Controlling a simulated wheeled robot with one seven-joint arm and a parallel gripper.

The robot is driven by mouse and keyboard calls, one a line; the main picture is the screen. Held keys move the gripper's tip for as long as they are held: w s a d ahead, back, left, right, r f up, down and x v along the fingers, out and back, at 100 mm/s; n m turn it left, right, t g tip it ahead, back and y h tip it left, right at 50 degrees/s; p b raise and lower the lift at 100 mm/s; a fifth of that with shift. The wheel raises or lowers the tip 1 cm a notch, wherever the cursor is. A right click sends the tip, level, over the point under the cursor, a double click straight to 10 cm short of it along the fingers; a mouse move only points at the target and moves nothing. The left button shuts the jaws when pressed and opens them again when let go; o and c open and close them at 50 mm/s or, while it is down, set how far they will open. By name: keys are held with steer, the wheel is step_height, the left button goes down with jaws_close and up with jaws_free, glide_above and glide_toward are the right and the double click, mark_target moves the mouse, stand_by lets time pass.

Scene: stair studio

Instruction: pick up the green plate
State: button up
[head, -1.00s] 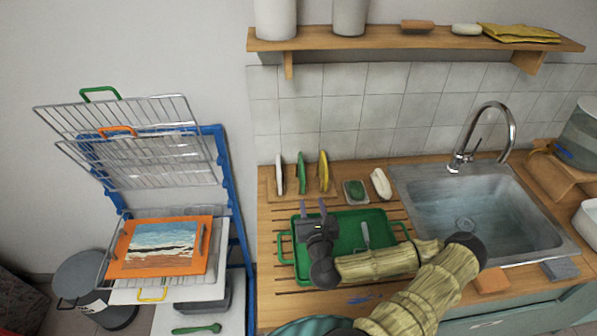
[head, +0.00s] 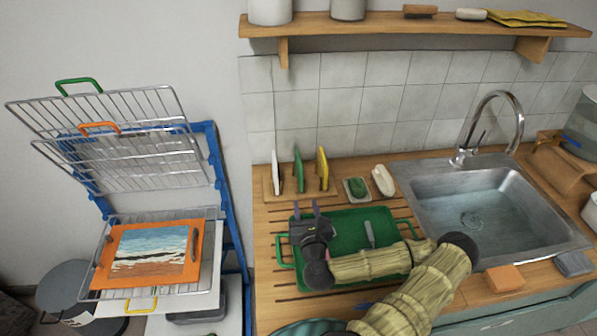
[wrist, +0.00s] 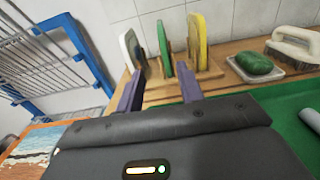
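The green plate (head: 299,171) stands on edge in a wooden rack (head: 267,188) at the back of the counter, between a white plate (head: 275,171) and a yellow plate (head: 322,169). In the wrist view the green plate (wrist: 164,48) is ahead, between the white plate (wrist: 130,48) and the yellow plate (wrist: 197,42). My gripper (head: 308,208) is over the green tray (head: 350,226), in front of the rack and apart from the plates. Its two fingers (wrist: 160,92) are spread with nothing between them.
A green soap on a dish (head: 356,189) and a white brush (head: 383,181) lie right of the rack. The sink (head: 470,210) is further right. A blue drying rack (head: 225,220) with wire shelves stands left. A wooden shelf (head: 400,30) hangs above.

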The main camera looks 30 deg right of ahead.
mark_target(300, 176)
steer(key=shift+w+d+f+b, duration=0.3)
steer(key=shift+w+b, duration=0.15)
steer(key=shift+b, duration=0.8)
steer(key=w+b, duration=0.1)
steer(key=b, duration=0.2)
steer(key=shift+d, duration=0.15)
steer(key=x, duration=0.9)
steer(key=shift+d+r, duration=0.2)
steer(key=shift+r, duration=0.15)
steer(key=shift+w, duration=0.35)
